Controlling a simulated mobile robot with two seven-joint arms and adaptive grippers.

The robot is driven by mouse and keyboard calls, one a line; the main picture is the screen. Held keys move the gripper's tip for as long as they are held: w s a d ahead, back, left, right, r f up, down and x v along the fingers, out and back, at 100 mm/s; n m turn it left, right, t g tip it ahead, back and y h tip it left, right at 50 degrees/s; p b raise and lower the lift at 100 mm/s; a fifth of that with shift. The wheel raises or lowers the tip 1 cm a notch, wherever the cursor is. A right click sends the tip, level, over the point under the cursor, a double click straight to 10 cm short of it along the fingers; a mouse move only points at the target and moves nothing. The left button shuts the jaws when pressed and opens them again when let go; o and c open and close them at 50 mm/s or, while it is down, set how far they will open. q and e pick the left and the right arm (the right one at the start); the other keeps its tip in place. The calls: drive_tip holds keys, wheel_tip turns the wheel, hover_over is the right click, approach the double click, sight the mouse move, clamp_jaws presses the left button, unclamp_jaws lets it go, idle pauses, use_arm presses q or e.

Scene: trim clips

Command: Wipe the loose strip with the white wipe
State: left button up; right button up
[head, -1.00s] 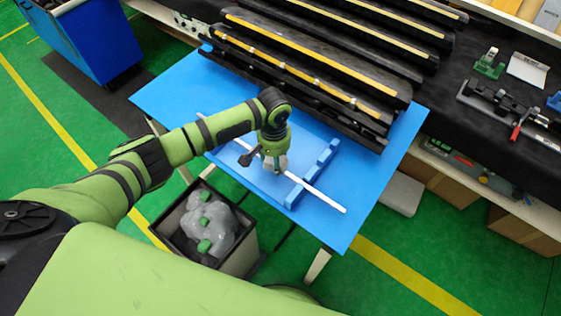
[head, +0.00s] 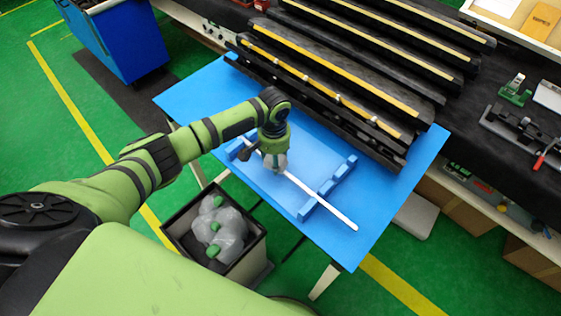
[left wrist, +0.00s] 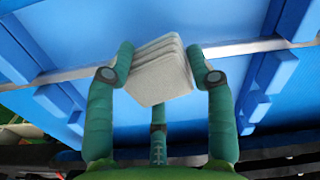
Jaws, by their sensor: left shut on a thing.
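The loose strip (head: 325,206) is long, thin and white. It lies across two blue notched supports (head: 335,182) on the blue table top. My left gripper (head: 274,167) is over the strip, between the supports and nearer the left one. In the left wrist view, the gripper (left wrist: 160,76) is shut on the folded white wipe (left wrist: 160,83). The wipe overlaps the strip (left wrist: 245,48) there, and the strip runs out on both sides of it. I cannot tell how firmly they touch. In the head view the wipe is mostly hidden. My right gripper is not in view.
A black rack with yellow-edged trim strips (head: 340,75) stands along the table's far side. An open bin (head: 252,263) with grey bags and green pieces is below the near edge. The blue table's right part (head: 385,210) is clear.

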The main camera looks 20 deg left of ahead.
use_arm(q)
drive_tip(key=shift+w+a, duration=0.2)
drive_tip(key=shift+a, duration=0.45)
drive_tip(key=shift+w+a, duration=0.25)
drive_tip(key=shift+a, duration=0.4)
drive_tip(key=shift+w+a, duration=0.2)
drive_tip(key=shift+a, duration=0.45)
drive_tip(key=shift+r, duration=3)
drive_tip(key=shift+r, duration=1.5)
